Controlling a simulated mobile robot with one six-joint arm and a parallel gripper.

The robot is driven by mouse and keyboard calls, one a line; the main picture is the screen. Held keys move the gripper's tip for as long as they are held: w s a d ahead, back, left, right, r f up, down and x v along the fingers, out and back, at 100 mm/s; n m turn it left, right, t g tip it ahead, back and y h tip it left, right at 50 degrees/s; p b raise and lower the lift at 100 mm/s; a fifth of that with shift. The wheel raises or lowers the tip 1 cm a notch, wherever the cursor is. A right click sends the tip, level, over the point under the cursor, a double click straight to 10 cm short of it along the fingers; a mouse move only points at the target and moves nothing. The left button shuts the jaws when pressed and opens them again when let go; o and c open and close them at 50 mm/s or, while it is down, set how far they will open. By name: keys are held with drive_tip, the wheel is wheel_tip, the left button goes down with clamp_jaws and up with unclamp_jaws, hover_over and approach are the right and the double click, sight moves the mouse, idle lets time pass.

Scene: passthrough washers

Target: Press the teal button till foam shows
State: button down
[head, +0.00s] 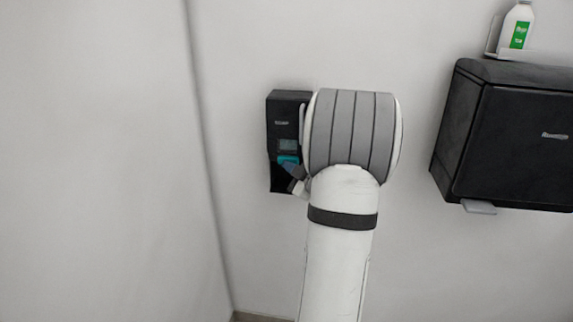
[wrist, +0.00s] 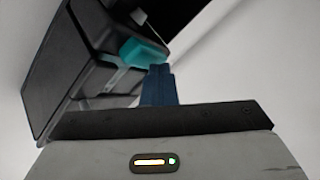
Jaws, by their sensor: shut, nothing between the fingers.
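A black wall dispenser (head: 285,108) hangs near the corner, partly hidden behind my arm. Its teal button (head: 288,158) sits low on the front, below a small grey-teal panel. The button also shows in the wrist view (wrist: 143,53), on the dark dispenser body (wrist: 60,75). My gripper (head: 288,167) has its blue fingers shut together and empty, at the button's lower edge. In the wrist view the fingertips (wrist: 159,68) are just below and right of the button. I cannot tell whether they touch it. The dispenser's right side is hidden by my arm.
A larger black wall box (head: 515,140) hangs at the right, with a light grey tab under it. A white bottle with a green label (head: 518,27) stands above it. A wall corner lies left of the dispenser. The wall between the two units is bare.

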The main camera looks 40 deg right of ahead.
drive_tip(key=shift+w+d, duration=0.15)
drive_tip(key=shift+d, duration=0.05)
idle(0.3)
drive_tip(key=shift+a, duration=0.1)
drive_tip(key=shift+s+a+b, duration=0.55)
drive_tip(key=shift+s+a, duration=0.2)
drive_tip(key=shift+a, duration=0.1)
drive_tip(key=s+a+b, duration=0.1)
drive_tip(key=s+a, duration=0.2)
drive_tip(key=shift+s+a, duration=0.15)
drive_tip(key=shift+a, duration=0.25)
idle(1.1)
